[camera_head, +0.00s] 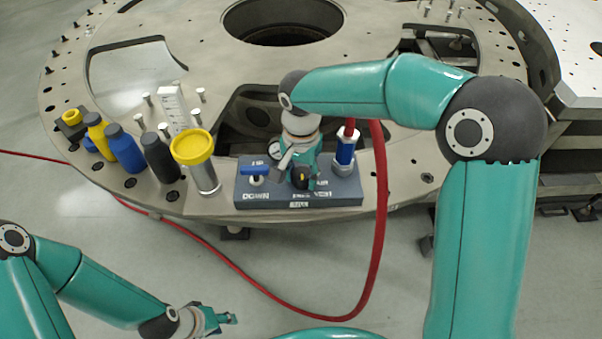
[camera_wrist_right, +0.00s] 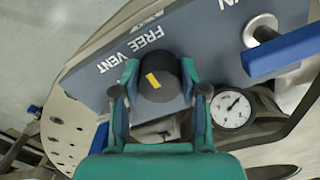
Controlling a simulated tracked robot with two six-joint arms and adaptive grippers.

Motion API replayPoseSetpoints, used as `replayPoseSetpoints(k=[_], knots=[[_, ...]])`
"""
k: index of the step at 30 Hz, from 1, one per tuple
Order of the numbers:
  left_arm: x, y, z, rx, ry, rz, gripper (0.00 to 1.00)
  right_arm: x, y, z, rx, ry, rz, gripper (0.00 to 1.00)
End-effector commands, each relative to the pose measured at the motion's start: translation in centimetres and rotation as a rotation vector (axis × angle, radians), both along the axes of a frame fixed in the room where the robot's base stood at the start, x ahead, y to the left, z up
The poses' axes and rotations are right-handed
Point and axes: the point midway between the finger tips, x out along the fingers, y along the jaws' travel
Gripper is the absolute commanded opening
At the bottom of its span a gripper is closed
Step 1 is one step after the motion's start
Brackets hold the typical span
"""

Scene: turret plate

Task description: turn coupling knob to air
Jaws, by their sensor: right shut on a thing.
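The coupling knob is black with a short yellow mark; in the head view the knob (camera_head: 301,178) is on the dark grey panel (camera_head: 243,190), beside AIR lettering. In the right wrist view the knob (camera_wrist_right: 158,84) sits between the fingers, with FREE VENT lettering close by. Its yellow mark slants from upper left to lower right. My right gripper (camera_wrist_right: 160,98) is shut on the knob, and its fingers (camera_head: 298,166) partly cover it in the head view. My left gripper (camera_head: 225,318) is low in the head view, away from the panel; its finger gap is unclear.
A blue lever (camera_head: 254,170) stands left of the knob, by DOWN. A round gauge (camera_wrist_right: 231,110) is close to my right fingers. A blue-and-white coupling (camera_head: 346,146) with a red hose (camera_head: 380,200) stands right of the knob. A yellow-capped cylinder (camera_head: 207,177) and bottles stand left.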

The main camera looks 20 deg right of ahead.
Motion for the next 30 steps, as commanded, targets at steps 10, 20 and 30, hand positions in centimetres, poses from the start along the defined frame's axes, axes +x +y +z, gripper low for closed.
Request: replayPoseSetpoints(k=[10,20,30], knots=[[0.00,0.00,-0.11,0.000,0.000,0.000,0.40,0.03,0.02,0.03,0.002,-0.002,0.065,0.08],[0.00,0.00,-0.36,0.000,0.000,0.000,0.40,0.01,-0.01,0.03,0.003,-0.003,0.291,0.08],[0.00,0.00,-0.44,0.000,0.000,0.000,0.40,0.00,-0.12,0.10,0.002,-0.004,0.612,0.08]])
